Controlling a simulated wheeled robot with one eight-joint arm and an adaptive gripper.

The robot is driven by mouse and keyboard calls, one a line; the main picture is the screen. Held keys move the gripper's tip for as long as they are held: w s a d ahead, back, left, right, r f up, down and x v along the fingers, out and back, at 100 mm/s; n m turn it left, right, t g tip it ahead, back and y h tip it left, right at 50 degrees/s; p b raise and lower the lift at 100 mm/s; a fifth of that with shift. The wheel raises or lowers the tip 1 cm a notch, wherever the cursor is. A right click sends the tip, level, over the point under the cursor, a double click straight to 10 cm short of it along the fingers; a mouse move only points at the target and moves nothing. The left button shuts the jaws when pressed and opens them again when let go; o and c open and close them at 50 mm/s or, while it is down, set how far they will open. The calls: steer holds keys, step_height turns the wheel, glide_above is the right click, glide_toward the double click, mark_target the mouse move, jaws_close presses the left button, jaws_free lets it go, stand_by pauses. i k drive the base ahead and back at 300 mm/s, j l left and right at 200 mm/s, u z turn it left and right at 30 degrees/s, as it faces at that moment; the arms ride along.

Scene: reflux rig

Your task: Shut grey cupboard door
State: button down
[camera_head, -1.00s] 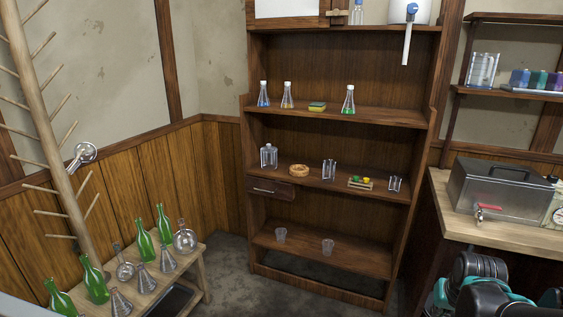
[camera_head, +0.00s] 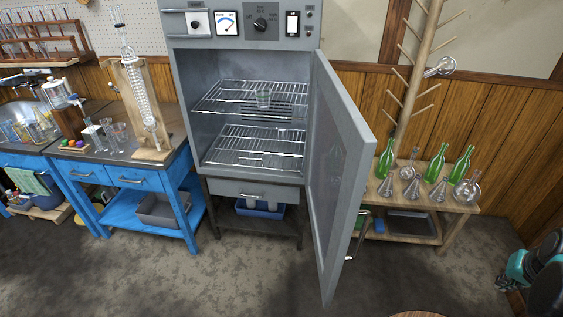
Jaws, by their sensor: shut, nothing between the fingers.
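The grey cupboard (camera_head: 186,110) stands in the middle of the view, a metal cabinet with a control panel on top. Its grey door (camera_head: 345,150) is hinged on the right side and stands wide open, swung out towards me. Part of my arm, black and teal, shows at the lower right edge, apart from the door. I cannot make out my gripper's fingers.
A low wooden bench (camera_head: 455,211) with green bottles and flasks stands right of the door, partly behind it. A blue workbench (camera_head: 170,187) with glassware stands to the left. A drawer (camera_head: 225,190) is under the cupboard. The floor (camera_head: 220,280) in front is clear.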

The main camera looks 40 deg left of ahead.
mark_target(336, 179)
steer(key=i+l+u, duration=0.1)
steer(key=u, duration=0.35)
steer(key=l+u, duration=0.35)
steer(key=u, duration=0.15)
steer(key=l+u, duration=0.25)
steer(key=u, duration=0.2)
steer(key=l+u, duration=0.25)
steer(key=u, duration=0.25)
